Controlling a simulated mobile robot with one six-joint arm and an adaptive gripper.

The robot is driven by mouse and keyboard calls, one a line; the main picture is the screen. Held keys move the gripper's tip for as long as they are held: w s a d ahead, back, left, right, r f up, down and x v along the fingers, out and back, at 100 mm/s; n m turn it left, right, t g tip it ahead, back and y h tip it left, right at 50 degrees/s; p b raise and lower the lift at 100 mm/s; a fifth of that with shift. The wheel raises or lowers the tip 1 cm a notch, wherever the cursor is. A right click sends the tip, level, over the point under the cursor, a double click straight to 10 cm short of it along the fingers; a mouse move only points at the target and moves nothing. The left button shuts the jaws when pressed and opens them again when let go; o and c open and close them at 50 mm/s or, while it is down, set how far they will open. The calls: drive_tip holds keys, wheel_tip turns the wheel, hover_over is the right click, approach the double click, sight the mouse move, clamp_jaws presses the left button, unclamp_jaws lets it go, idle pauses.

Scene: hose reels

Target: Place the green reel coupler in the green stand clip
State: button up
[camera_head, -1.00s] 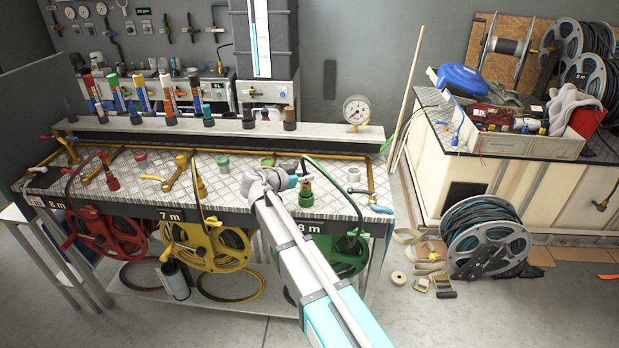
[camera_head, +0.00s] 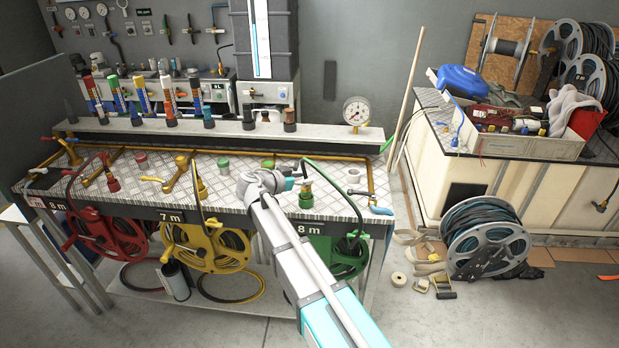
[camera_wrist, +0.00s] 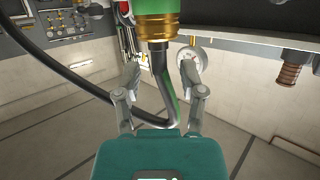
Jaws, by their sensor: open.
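The green reel coupler (camera_head: 306,196) is a green body with brass parts, at the right part of the bench in the head view. In the wrist view, the green body and brass collar (camera_wrist: 157,28) are at the top centre, with a dark hose below. My gripper (camera_wrist: 160,76) is open, its fingers apart on either side of the hose in that view; contact is not clear. In the head view my gripper (camera_head: 302,178) is small, close to the coupler. A green ring-like piece (camera_head: 223,166) sits on the bench to the left; I cannot tell whether it is the stand clip.
The green reel (camera_head: 345,258) hangs below the bench, right of the yellow reel (camera_head: 212,246) and red reel (camera_head: 112,240). A green hose (camera_head: 340,180) arches over the bench. Brass pipework (camera_head: 180,172) and a gauge (camera_head: 356,110) stand nearby.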

drive_tip(key=p+v, duration=0.3)
drive_tip(key=v, duration=0.7)
drive_tip(key=shift+s+a, duration=0.15)
drive_tip(key=shift+a, duration=0.05)
drive_tip(key=shift+r, duration=0.15)
idle(0.3)
